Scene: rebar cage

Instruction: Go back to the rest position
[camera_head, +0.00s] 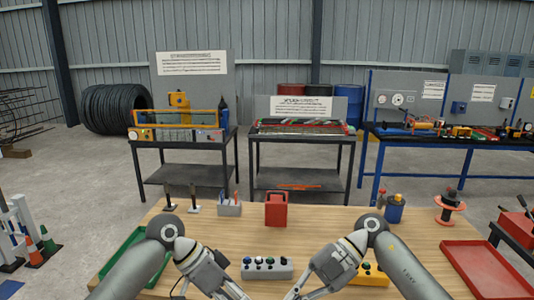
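My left gripper (236,293) comes in from the left and points down and inward over the front of the wooden table (335,222). My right gripper (296,293) mirrors it from the right. Both fingertips are at the bottom edge of the view, partly cut off, so I cannot tell how far apart the fingers are. No held object shows at either gripper. A grey button box (267,268) sits between the two arms, just beyond the grippers. A yellow button box (371,274) is partly hidden behind my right arm.
A green tray (118,262) lies left, partly behind my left arm. A red tray (488,270) lies right. A red box (276,209), a grey holder (229,209), a blue container (395,211) and an orange spool (450,207) stand along the back. The middle tabletop is clear.

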